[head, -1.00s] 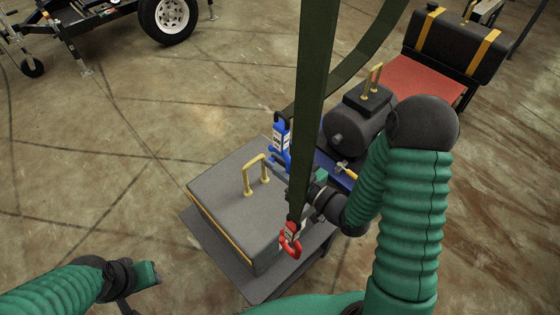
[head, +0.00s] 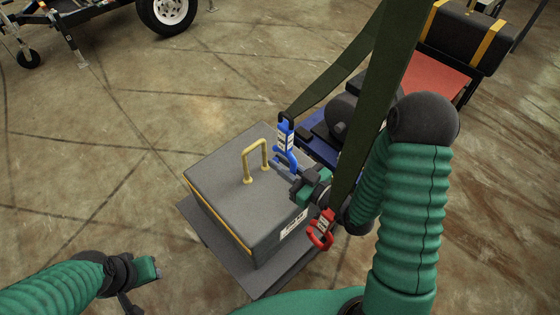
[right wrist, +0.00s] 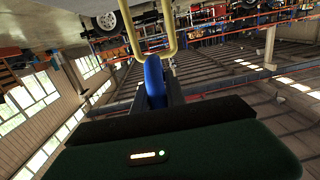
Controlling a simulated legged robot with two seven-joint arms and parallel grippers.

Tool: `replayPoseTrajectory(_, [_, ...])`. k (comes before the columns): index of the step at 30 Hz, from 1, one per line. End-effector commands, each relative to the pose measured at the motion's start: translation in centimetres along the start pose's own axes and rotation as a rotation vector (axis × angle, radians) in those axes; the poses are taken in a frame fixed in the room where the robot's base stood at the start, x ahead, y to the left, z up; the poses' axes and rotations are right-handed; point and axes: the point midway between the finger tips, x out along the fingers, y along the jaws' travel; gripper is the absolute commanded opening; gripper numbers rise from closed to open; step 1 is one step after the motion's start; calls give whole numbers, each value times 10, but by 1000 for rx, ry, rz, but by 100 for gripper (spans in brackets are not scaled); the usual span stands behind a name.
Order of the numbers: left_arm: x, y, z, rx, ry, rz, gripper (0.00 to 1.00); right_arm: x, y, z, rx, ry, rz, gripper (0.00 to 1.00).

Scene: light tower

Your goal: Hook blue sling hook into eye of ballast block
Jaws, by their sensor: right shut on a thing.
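The grey ballast block (head: 222,177) stands on a dark base and has a yellow eye (head: 246,162) upright on its top. My right gripper (head: 280,164) is shut on the blue sling hook (head: 285,138), just right of the eye. The hook is upright, with its green sling running up and right. In the right wrist view the blue hook (right wrist: 154,78) sits between the fingers, in line with the opening of the yellow eye (right wrist: 135,42). I cannot tell whether they touch. My left gripper (head: 157,272) is low at the left, away from the block; its fingers are unclear.
A red hook (head: 321,230) hangs on a wide green sling (head: 372,115) in front of my right wrist. Behind are a blue frame with dark machinery, and a red platform (head: 432,72) carrying a black tank (head: 465,38).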

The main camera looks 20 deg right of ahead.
Motion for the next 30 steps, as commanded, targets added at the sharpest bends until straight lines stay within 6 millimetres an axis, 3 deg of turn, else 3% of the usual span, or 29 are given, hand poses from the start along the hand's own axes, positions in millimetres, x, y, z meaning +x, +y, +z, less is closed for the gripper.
replayPoseTrajectory(21, [37,0,9,0,0,0,36,-4,1,46,0,-14,1,0])
replayPoseTrajectory(30, [33,0,8,0,0,0,36,14,0,42,-2,-13,-1,0])
